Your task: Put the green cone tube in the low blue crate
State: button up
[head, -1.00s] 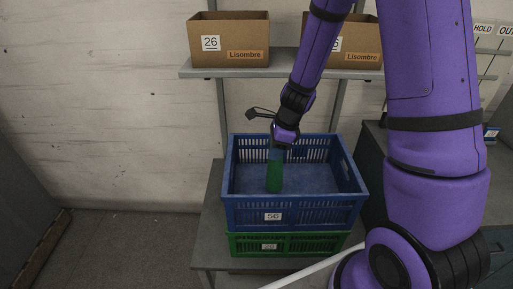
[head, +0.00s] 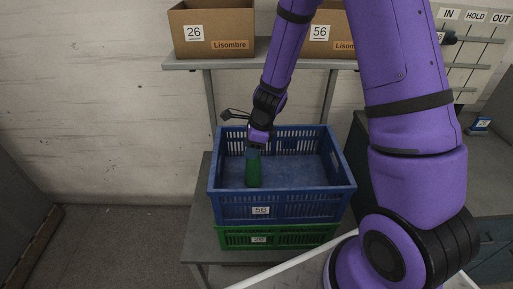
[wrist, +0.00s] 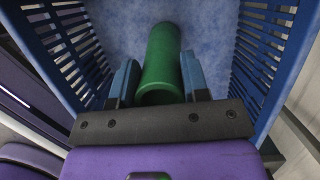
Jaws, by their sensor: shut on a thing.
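The green cone tube (head: 253,170) is upright in my gripper (head: 254,150), inside the walls of the blue crate (head: 285,207). In the wrist view the green cone tube (wrist: 162,62) sits between the two blue fingers of my gripper (wrist: 158,82), which is shut on it. The crate's blue floor shows around the tube in the wrist view. I cannot tell whether the tube's lower end touches that floor. The crate is otherwise empty where I can see in.
The blue crate stands on a green crate (head: 280,238) on a grey table (head: 200,225). A shelf (head: 200,64) above holds two cardboard boxes, marked 26 (head: 212,30) and 56 (head: 325,30). A board with IN, HOLD and OUT labels (head: 473,45) is at right.

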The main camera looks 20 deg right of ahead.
jog(key=shift+f, duration=0.1)
jog(key=o, duration=1)
jog(key=s+d+r+n+t, duration=0.1)
jog(key=s+r+n, duration=0.3)
jog(key=r, duration=0.5)
jog(key=s+d+r+n, duration=0.2)
jog(key=s+r+n, duration=0.2)
jog(key=r, duration=0.5)
jog(key=s+d+r+n+t, duration=0.1)
jog(key=s+r+n, duration=0.3)
jog(key=r, duration=0.5)
jog(key=s+d+r+n+t+h, duration=0.1)
jog(key=s+r+n, duration=0.2)
jog(key=s+n, duration=0.2)
jog(key=s+d+r+n+t+h, duration=0.1)
jog(key=s+d+r+n+h, duration=0.1)
jog(key=s+n, duration=0.3)
jog(key=s+r, duration=0.1)
jog(key=s, duration=0.2)
jog(key=shift+s+d+r, duration=0.15)
jog(key=shift+s+r, duration=0.05)
jog(key=shift+r, duration=0.05)
